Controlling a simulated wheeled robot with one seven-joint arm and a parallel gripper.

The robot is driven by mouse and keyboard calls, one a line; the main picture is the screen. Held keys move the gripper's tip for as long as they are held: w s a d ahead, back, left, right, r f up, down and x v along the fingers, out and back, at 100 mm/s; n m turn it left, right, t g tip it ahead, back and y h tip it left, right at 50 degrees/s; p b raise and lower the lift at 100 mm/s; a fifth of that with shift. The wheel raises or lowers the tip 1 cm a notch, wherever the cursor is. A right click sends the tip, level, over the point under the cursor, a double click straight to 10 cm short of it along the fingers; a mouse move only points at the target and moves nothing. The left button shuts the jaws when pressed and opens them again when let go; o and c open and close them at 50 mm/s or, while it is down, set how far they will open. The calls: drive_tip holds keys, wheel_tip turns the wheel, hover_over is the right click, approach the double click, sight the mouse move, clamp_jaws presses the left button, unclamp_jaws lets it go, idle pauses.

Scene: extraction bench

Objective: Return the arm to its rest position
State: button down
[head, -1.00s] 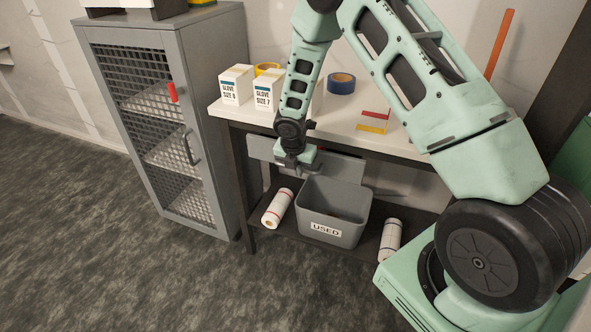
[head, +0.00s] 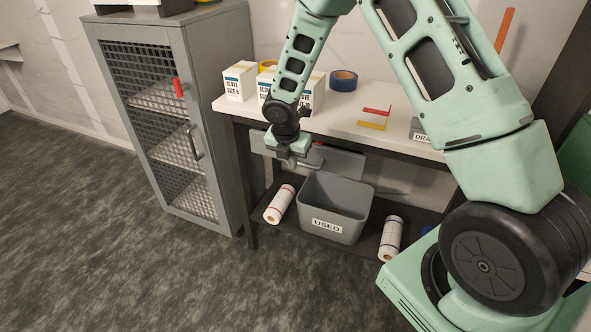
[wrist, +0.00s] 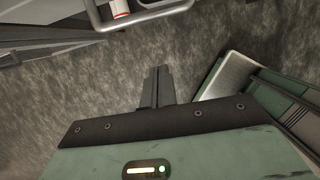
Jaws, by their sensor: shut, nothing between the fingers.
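My gripper (head: 291,163) hangs from my mint-green arm in front of the bench in the head view. It is a little above and to the left of the grey bin labelled USED. In the wrist view its fingers (wrist: 157,86) are together with nothing between them, and dark patterned floor shows beyond. The green casing of my wrist fills the lower part of that view.
The USED bin (head: 336,209) stands on the lower shelf between two white rolls (head: 280,204) (head: 391,238). The bench top (head: 340,117) carries glove boxes (head: 239,82) and a blue tape roll (head: 343,81). A mesh cabinet (head: 185,38) stands left. Floor at front left is clear.

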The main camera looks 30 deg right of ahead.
drive_tip(key=shift+v, duration=1.9)
drive_tip(key=s+a+r+m+y, duration=0.1)
drive_tip(key=s+a+r+m, duration=0.8)
drive_tip(key=s+a, duration=0.45)
drive_tip(key=s+a+r+m, duration=0.2)
drive_tip(key=s+m, duration=0.1)
drive_tip(key=s, duration=0.3)
drive_tip(key=s+a+r+m+g+y, duration=0.1)
drive_tip(key=s+a+m, duration=0.1)
drive_tip(key=s, duration=0.4)
drive_tip(key=s+a+r+m, duration=0.2)
drive_tip(key=s+m, duration=0.1)
drive_tip(key=s, duration=0.3)
drive_tip(key=shift+s+r+m+g+y, duration=0.25)
drive_tip(key=shift+r+m+g+y, duration=0.05)
drive_tip(key=shift+r+y, duration=0.1)
